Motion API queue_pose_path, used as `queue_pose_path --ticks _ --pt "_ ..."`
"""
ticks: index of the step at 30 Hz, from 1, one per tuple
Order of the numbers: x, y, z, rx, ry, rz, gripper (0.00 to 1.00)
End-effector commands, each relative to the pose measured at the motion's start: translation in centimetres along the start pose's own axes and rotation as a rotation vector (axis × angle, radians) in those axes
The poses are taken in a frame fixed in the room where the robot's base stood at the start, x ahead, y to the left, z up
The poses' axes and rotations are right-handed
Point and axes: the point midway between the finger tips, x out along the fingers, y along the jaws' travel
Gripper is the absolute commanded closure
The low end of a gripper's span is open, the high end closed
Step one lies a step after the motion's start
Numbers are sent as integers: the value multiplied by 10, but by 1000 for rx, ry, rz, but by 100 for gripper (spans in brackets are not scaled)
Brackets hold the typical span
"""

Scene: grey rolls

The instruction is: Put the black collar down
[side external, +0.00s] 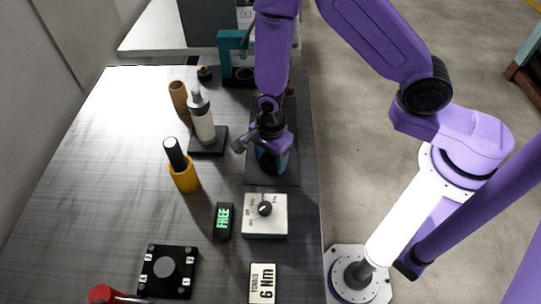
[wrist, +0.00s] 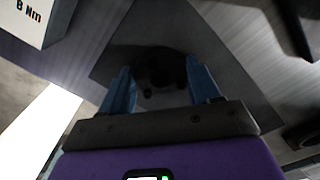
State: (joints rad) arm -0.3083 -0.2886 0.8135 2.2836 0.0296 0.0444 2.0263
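My gripper (side external: 272,165) points down, low over a dark grey mat (side external: 257,179) near the right edge of the table. Its two blue fingers (wrist: 160,85) stand apart in the wrist view, one on each side of a dark round part that looks like the black collar (wrist: 160,66). The collar fills the space between the fingertips and seems gripped. It is dark against the dark mat (wrist: 115,55), so its lower edge and any gap beneath it cannot be made out. In the side view the fingers hide most of it.
A teal stand (side external: 225,60) is behind.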

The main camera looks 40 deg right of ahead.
Motion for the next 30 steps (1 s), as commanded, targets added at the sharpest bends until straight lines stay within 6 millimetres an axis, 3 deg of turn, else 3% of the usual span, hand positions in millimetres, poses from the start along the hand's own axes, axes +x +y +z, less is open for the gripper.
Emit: queue_pose_path --ticks 1,2,3,14,20,30 --pt "0 0 0 0 0 0 25" --pt "0 0 0 0 0 0 15" --pt "0 0 0 0 0 0 13" --pt "-4 0 0 0 -1 -2 13" --pt "-23 -1 1 1 -3 -5 13" --pt "-71 -1 1 0 -3 -6 13"
